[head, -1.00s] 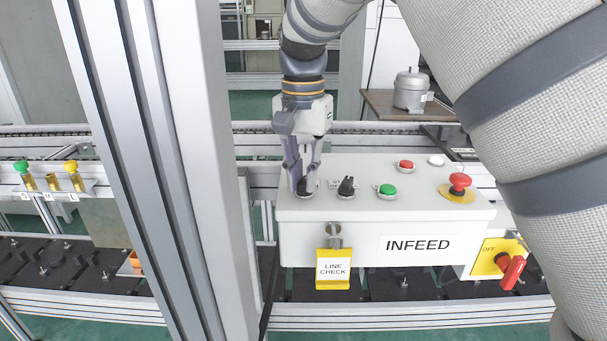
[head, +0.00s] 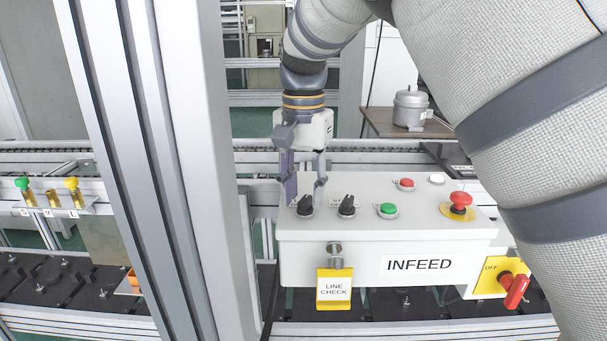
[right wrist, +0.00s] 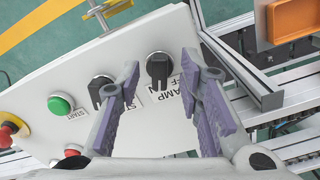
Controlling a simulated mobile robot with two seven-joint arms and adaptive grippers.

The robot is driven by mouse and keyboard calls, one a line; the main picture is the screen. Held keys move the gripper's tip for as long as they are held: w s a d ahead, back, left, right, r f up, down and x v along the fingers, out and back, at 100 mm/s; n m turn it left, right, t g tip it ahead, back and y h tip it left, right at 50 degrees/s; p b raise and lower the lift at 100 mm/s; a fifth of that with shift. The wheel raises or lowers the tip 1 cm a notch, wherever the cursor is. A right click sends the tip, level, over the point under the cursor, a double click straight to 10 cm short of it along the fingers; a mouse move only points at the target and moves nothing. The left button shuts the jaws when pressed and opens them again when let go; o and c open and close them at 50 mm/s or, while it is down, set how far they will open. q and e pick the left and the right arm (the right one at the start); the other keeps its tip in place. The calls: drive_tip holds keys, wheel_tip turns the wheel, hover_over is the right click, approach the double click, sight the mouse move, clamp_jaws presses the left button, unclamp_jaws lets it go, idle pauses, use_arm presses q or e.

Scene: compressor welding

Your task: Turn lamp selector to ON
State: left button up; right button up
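The lamp selector (head: 305,206) is a black knob at the left end of the grey INFEED box's top. Its "LAMP" and "OFF" label shows partly in the right wrist view, beside the knob (right wrist: 158,68); the rest is hidden. I cannot tell its exact setting. My right gripper (head: 304,196) is open, its two purple-grey fingers spread. In the head view it hangs above and just behind the knob. In the right wrist view the knob shows between the fingertips (right wrist: 160,63), with gaps on both sides. My left gripper is not in view.
A second black selector (head: 347,206) sits close to the right, then a green button (head: 387,210), a red button (head: 405,184) and a red emergency stop (head: 460,201). A tall metal post (head: 185,170) stands left of the box. A conveyor runs behind.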

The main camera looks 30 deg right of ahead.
sight(304, 201)
wheel_tip(304, 201, up, 11)
